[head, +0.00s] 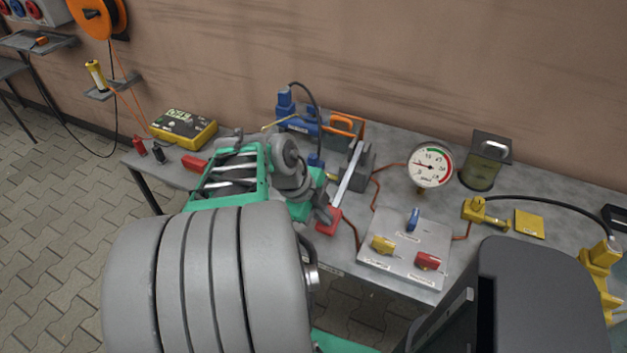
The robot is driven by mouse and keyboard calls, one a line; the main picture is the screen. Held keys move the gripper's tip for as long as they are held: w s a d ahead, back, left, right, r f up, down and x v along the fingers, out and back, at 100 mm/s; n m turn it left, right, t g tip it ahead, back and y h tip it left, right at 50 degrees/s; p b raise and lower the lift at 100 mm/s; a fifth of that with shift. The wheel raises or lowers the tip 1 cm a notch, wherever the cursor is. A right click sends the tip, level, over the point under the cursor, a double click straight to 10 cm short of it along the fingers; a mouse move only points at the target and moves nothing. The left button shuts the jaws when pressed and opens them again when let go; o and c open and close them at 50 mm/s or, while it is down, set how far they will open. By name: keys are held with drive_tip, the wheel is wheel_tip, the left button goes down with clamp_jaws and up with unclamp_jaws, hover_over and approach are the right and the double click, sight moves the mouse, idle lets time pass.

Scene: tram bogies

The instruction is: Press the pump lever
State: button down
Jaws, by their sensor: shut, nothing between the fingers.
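The pump lever (348,182) is a flat silver bar on a dark grey pump block (359,164) on the grey bench. It slopes down toward the front and ends in a red grip (328,222). My gripper (325,212) is at the lever's front end, close beside the red grip in the picture. It looks shut and holds nothing. I cannot tell whether the fingers touch the grip. My wrist hides part of the bench left of the lever.
A valve panel (402,250) with blue, yellow and red handles stands right of the lever. Behind it is a round gauge (430,166). Copper pipes run beside the pump. A blue device (298,120) and an orange-handled toolbox (342,127) stand at the back. A yellow meter (183,129) is at left.

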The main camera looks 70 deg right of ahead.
drive_tip(key=s+p+v, duration=0.1)
drive_tip(key=v, duration=1.2)
drive_tip(key=shift+a+r+p, duration=0.2)
drive_tip(key=shift+a+p, duration=0.1)
drive_tip(key=shift+w, duration=0.1)
